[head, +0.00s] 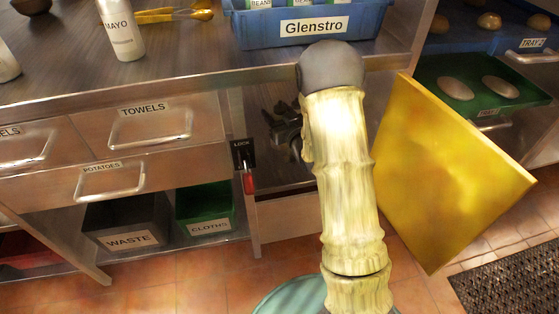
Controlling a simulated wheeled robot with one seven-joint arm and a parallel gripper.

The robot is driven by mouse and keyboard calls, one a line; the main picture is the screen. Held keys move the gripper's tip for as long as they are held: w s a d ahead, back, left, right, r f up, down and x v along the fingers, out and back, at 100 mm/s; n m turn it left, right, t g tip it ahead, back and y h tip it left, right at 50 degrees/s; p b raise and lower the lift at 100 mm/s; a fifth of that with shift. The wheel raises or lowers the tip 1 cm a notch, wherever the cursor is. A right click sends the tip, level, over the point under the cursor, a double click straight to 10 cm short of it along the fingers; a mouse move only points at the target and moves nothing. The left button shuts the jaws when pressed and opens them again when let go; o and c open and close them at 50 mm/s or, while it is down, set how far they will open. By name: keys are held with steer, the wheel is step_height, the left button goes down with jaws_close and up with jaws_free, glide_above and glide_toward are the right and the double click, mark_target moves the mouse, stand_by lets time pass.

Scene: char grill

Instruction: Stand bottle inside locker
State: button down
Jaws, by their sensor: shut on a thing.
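The locker is the open compartment (283,178) under the counter. Its yellow door (450,175) is swung open to the right. My gripper (284,128) shows only in part as dark pieces in the locker opening, left of my arm. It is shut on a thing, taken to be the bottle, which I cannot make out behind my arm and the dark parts. I cannot tell whether that thing is upright or touches the locker floor. A separate white MAYO bottle (122,32) stands on the counter at the upper left.
A lock plate with a red piece (248,180) is on the locker's left post. The counter edge (180,88) runs just above the opening. A blue Glenstro crate (252,40) stands on the counter. Drawers (148,125) and waste (125,225) and cloths (207,208) bins are left.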

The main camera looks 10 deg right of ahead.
step_height(320, 180, down, 6)
steer(key=shift+b, duration=1.15)
steer(key=shift+f+b, duration=0.85)
steer(key=shift+f, duration=1)
steer(key=shift+f, duration=0.2)
steer(key=c, duration=0.6)
jaws_free()
steer(key=shift+r, duration=0.1)
